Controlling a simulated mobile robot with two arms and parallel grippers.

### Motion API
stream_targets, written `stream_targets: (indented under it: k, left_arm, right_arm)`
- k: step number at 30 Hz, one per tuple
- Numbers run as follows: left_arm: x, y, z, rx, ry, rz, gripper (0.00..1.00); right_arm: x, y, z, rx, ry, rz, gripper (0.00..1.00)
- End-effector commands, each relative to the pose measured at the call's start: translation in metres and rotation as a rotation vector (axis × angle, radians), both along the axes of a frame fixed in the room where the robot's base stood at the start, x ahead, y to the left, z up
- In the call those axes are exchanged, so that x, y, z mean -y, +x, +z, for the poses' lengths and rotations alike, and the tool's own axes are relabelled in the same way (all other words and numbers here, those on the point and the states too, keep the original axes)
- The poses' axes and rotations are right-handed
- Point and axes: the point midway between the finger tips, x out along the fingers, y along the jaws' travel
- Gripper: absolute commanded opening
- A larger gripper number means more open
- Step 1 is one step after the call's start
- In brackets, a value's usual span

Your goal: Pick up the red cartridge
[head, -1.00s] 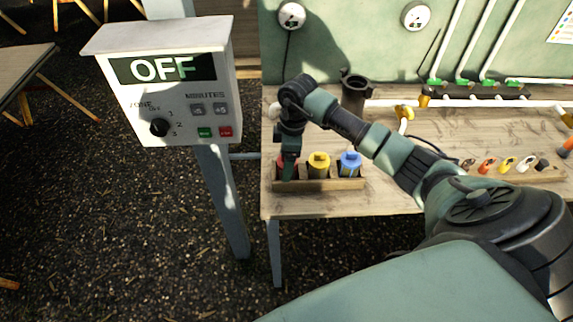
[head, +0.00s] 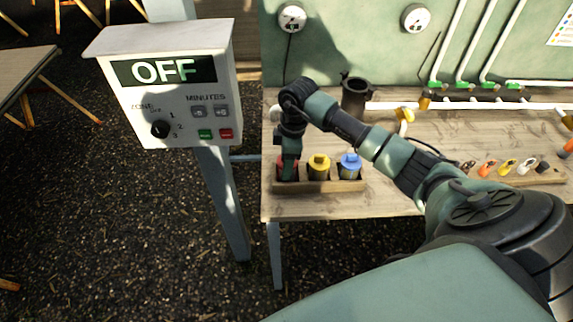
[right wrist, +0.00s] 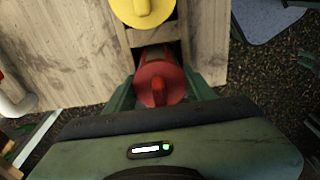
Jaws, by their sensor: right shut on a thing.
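The red cartridge (right wrist: 158,84) stands in the left slot of a wooden rack (head: 330,186) at the bench's front edge. In the head view only slivers of its red top (head: 281,161) show beside my gripper. My right gripper (head: 289,172) points down over it. In the right wrist view its fingers (right wrist: 157,92) lie on both sides of the red cap and are shut on it. The cartridge still appears to sit in its slot. My left gripper is not in view.
A yellow cartridge (head: 319,167) and a blue cartridge (head: 349,166) stand in the rack to the right. A dark cylinder holder (head: 354,95) stands behind. A control box reading OFF (head: 170,85) is at the left. Several small coloured pieces lie in a strip (head: 543,177) at the right.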

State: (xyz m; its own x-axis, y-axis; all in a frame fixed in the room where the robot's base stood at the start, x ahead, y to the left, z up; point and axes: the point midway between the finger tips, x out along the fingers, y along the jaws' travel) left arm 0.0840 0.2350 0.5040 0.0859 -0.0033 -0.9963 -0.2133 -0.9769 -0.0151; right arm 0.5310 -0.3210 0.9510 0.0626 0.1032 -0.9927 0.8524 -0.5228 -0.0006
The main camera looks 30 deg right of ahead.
Motion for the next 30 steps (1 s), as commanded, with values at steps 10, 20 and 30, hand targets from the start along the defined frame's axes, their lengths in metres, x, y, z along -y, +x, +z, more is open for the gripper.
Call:
stream_targets:
  k: [10, 20, 30]
  left_arm:
    - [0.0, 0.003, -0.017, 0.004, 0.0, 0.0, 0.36]
    - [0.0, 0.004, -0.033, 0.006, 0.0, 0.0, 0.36]
    - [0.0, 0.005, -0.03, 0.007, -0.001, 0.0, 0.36]
  right_arm:
    - [0.001, 0.002, 0.061, 0.008, 0.0, 0.0, 0.13]
    - [0.001, 0.001, 0.149, 0.007, -0.003, 0.0, 0.13]
    - [0.0, 0.0, 0.19, 0.001, -0.001, 0.0, 0.13]
